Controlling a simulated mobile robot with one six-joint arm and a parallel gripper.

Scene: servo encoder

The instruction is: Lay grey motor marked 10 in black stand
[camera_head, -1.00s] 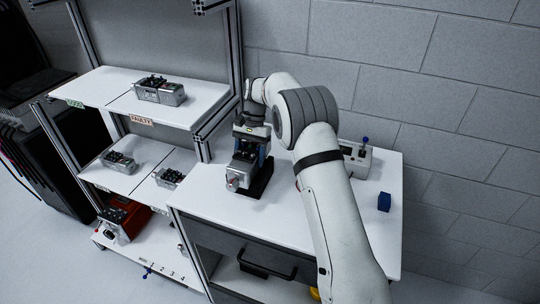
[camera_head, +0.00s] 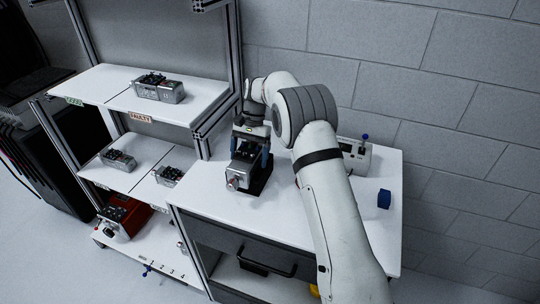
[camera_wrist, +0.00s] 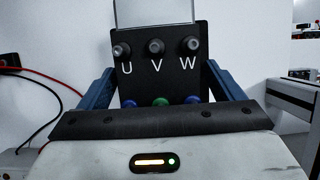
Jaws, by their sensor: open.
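A grey motor (camera_head: 241,172) with a silver shaft end lies in the black stand (camera_head: 262,179) on the white bench top. Its marking cannot be read. My gripper (camera_head: 252,150) is over the motor, pointing down, with blue fingers on either side of it. In the wrist view my gripper (camera_wrist: 160,95) is open, its blue fingers standing left and right of the motor's black terminal panel (camera_wrist: 155,70), marked U, V and W. The stand is partly hidden by the motor and my gripper.
A blue block (camera_head: 384,200) and a grey box with a blue-knobbed lever (camera_head: 356,155) stand on the bench at right. The bench front is clear.

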